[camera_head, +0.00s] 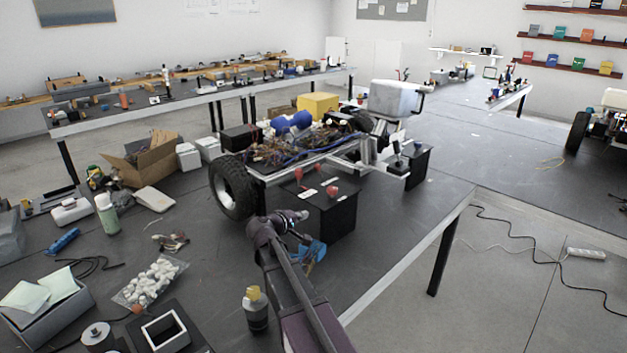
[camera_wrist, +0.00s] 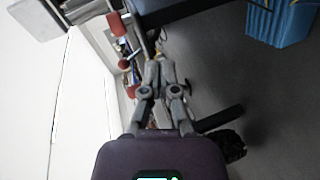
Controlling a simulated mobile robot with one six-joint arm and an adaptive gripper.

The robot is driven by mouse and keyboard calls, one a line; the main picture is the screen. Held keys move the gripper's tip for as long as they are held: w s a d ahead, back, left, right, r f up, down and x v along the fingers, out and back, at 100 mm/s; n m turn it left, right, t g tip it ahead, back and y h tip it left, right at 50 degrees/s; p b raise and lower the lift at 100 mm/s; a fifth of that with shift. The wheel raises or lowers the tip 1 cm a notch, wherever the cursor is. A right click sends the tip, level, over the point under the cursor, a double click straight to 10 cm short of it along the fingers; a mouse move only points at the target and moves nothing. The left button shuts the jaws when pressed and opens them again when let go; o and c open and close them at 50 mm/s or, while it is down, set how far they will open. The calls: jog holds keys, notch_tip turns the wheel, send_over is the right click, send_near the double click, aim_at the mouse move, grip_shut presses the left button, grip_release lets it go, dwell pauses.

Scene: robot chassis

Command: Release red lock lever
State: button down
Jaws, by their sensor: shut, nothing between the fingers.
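The robot chassis (camera_head: 318,158) stands on the dark table, with a black box (camera_head: 327,215) at its front. Two red pieces, one red piece (camera_head: 298,174) and another red piece (camera_head: 331,190), stick up from the box top; I cannot tell which is the lock lever. My gripper (camera_head: 302,216) is in front of the box, to the lower left of the nearer red piece. It looks shut and empty. In the wrist view my gripper (camera_wrist: 163,62) points toward the box edge, and a red piece (camera_wrist: 116,23) shows to the upper left, apart from the fingers.
A big black wheel (camera_head: 233,187) stands left of the box. A blue object (camera_head: 314,250) is by my wrist and also shows in the wrist view (camera_wrist: 284,18). A dark bottle (camera_head: 256,312) and a bag of white pieces (camera_head: 151,281) are nearer. The table edge lies right.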

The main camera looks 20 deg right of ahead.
aim_at(316, 169)
jog(key=w+r+n+t+h+b, duration=0.2)
jog(key=w+r+n+t, duration=0.2)
jog(key=w, duration=0.4)
jog(key=shift+a+t, duration=0.2)
jog(key=shift+t, duration=0.1)
jog(key=shift+d, duration=0.1)
jog(key=x, duration=0.7)
jog(key=p+x, duration=0.1)
jog(key=x, duration=0.5)
jog(key=shift+w+d+r, duration=0.2)
jog(key=shift+d+r, duration=0.05)
jog(key=shift+d, duration=0.05)
